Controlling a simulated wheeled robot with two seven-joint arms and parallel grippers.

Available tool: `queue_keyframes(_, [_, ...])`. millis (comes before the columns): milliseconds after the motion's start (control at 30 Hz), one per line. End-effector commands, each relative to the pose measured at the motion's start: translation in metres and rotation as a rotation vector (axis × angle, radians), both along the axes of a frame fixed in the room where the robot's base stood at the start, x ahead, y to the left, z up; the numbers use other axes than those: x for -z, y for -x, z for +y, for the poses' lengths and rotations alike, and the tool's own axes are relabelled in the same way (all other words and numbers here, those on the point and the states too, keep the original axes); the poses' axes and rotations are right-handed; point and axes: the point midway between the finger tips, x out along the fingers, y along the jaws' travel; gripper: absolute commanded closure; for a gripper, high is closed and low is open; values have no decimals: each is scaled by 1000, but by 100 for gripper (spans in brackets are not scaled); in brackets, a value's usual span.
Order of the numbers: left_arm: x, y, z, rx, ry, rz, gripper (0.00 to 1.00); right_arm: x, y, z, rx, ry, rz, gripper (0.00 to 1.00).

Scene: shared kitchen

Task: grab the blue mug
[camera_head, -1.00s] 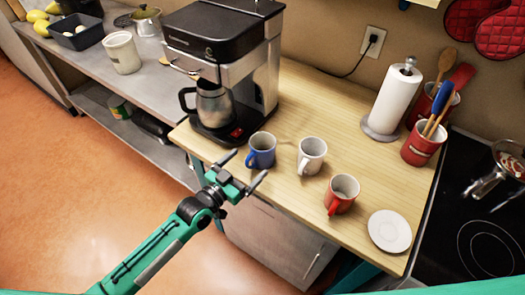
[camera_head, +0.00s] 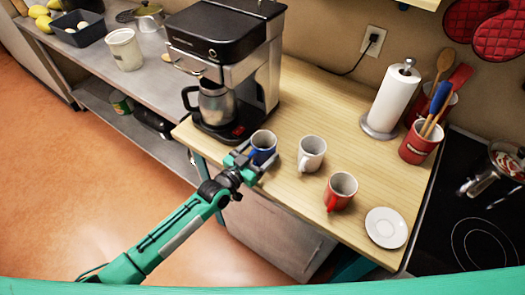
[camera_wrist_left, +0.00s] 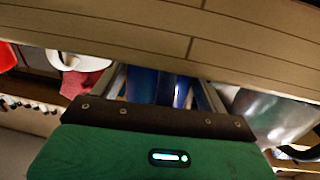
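The blue mug (camera_head: 264,141) stands upright near the front edge of the wooden counter, just right of the coffee maker. My left gripper (camera_head: 257,156) is at its front, with its open fingers on either side of the mug's lower part. The fingers hide part of the mug in the head view. In the left wrist view the blue mug (camera_wrist_left: 150,86) shows between the two spread fingers (camera_wrist_left: 160,92). I cannot tell whether either finger touches it. My right gripper is not in view.
A white mug (camera_head: 312,152) stands close to the right, then a red mug (camera_head: 341,190) and a white saucer (camera_head: 386,227). The coffee maker (camera_head: 225,70) with its metal carafe (camera_head: 216,104) is close on the left. A paper towel roll (camera_head: 393,98) stands farther back.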

Motion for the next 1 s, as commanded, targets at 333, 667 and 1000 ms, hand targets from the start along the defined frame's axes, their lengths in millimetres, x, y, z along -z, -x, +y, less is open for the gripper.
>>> queue_keyframes(333, [-1,0,0,0,1,-2,64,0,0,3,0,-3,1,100])
queue_keyframes(667, [-6,0,0,0,3,-2,64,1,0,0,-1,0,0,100])
queue_keyframes(1000, [-33,0,0,0,5,-4,64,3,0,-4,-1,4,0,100])
